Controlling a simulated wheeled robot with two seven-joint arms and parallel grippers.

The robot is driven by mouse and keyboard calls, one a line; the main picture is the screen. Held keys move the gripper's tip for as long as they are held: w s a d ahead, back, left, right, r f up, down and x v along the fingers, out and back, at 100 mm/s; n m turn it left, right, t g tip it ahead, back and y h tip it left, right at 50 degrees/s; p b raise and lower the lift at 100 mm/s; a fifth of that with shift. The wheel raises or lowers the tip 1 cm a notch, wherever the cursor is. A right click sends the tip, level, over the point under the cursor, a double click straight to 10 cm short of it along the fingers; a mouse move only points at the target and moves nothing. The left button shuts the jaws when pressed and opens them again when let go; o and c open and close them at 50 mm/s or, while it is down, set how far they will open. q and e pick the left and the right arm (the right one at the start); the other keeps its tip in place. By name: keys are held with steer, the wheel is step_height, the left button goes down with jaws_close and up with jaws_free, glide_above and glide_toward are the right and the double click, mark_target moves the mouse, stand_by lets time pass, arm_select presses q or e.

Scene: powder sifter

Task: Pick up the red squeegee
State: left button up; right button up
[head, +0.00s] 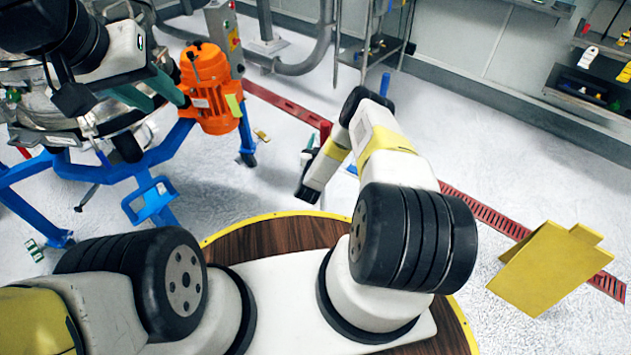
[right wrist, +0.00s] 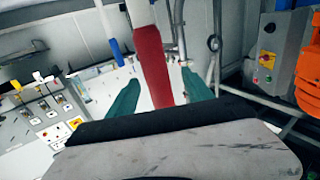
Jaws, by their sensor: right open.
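The red squeegee shows in the right wrist view as a long red part (right wrist: 152,68) with a white length above it. It stands between the two teal fingers of my right gripper (right wrist: 150,92), which are apart on either side of it. No finger is clearly touching it. In the head view my right gripper (head: 308,165) is beyond the round wooden top, largely hidden by my own arm. A small red piece (head: 325,131) beside it may be the squeegee. My left gripper (head: 158,92) is at the upper left, before the orange motor; its finger gap is unclear.
The orange motor (head: 210,88) and blue frame (head: 150,200) stand at the left. A yellow folded sign (head: 550,268) is at the right. A metal rack (head: 372,40) stands by the back wall. Another blue part (right wrist: 116,50) is left of the red one.

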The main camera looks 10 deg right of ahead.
steer(key=x, duration=0.5)
steer(key=shift+w+d+r, duration=0.3)
steer(key=shift+d, duration=0.05)
jaws_close()
stand_by(1.0)
steer(key=shift+r, duration=0.15)
